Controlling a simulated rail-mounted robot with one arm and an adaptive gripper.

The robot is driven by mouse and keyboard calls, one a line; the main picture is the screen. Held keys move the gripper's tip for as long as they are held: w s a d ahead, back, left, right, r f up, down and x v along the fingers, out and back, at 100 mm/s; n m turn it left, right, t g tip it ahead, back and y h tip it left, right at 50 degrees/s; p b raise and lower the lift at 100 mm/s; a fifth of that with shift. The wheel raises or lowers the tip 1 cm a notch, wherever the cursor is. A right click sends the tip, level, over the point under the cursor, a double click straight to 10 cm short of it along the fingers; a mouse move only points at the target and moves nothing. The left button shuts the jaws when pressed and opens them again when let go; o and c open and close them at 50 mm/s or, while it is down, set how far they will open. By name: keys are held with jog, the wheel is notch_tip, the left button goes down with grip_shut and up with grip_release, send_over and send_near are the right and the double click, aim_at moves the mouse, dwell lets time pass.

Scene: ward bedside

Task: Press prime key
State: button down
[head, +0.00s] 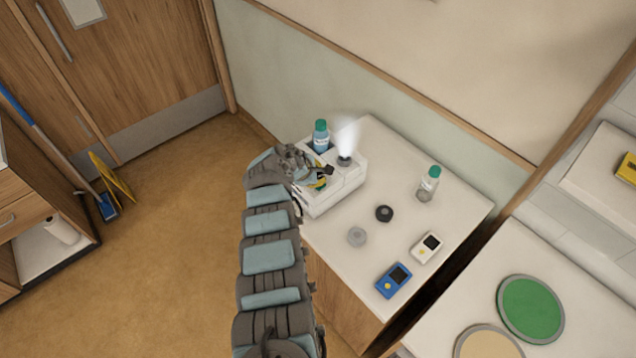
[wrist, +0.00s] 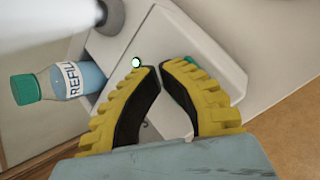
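A white unit (head: 331,197) stands at the back left of the bedside top; its white casing fills the middle of the wrist view (wrist: 215,50). A small round light (wrist: 136,62) glows pale green on it, just left of my fingertips. A teal-green part (wrist: 190,60) shows behind my right finger, mostly hidden. I cannot tell which is the prime key. My gripper (wrist: 160,67) has its yellow fingertips together, nothing between them, over the casing; contact is unclear. In the head view my gripper (head: 321,183) is at the unit's front left, partly hidden by my arm.
A dark nozzle (head: 344,161) on the unit gives off white mist. A blue refill bottle (head: 320,136) with a green cap stands in the unit's back. A clear bottle (head: 428,184), black knob (head: 384,213), grey disc (head: 357,236), white device (head: 427,246) and blue device (head: 394,280) stand to the right.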

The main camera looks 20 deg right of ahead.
dwell(0.6)
jog(key=shift+r+p, duration=0.7)
jog(key=shift+p, duration=0.15)
notch_tip(320, 180, up, 5)
jog(key=p, duration=0.5)
jog(key=shift+f, duration=0.1)
dwell(0.6)
